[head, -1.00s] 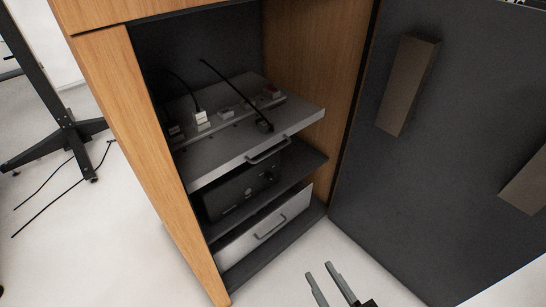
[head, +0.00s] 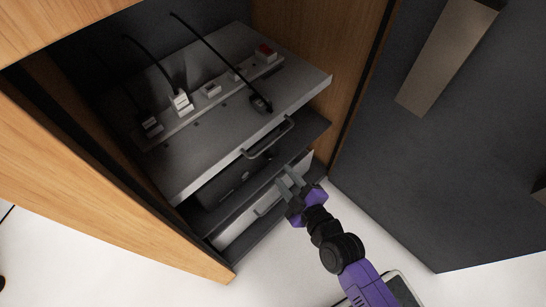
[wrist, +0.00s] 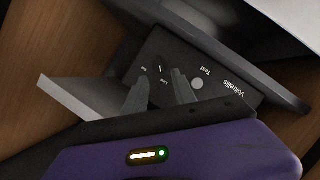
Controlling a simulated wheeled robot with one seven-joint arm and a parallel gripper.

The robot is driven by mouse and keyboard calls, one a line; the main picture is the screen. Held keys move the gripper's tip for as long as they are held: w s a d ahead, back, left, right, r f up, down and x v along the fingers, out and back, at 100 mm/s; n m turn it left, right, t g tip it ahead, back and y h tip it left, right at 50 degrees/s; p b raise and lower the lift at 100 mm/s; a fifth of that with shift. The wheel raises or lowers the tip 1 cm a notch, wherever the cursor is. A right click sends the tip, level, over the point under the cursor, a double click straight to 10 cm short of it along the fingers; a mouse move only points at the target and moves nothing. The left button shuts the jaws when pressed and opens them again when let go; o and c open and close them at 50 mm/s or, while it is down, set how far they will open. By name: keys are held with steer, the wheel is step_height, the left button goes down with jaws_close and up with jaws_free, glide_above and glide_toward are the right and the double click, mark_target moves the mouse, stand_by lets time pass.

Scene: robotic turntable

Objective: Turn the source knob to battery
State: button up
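The source knob (wrist: 160,67) is a small dark knob on a black device (wrist: 205,72) marked "Voltrelis", between small labels too blurred to read surely. A round grey button (wrist: 197,84) by the word "Test" is beside it. In the head view the black device (head: 226,190) sits on the shelf below the grey pull-out tray, partly shaded; its knob is too small to make out there. My gripper (head: 288,176) is in front of the cabinet opening. In the wrist view my gripper's (wrist: 158,84) fingers are apart and empty, with the knob seen between and beyond the tips.
The grey tray (head: 190,165) with its handle (head: 268,138) juts out above the device. A lower light drawer (head: 243,226) has its own handle. The open dark door (head: 450,170) stands to the right, the wooden cabinet side (head: 100,190) to the left.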

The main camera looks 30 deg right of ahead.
mark_target(271, 159)
steer(key=b+x, duration=0.1)
steer(key=x, duration=0.6)
steer(key=shift+w+f+b, duration=0.1)
steer(key=shift+w+b, duration=0.2)
jaws_close()
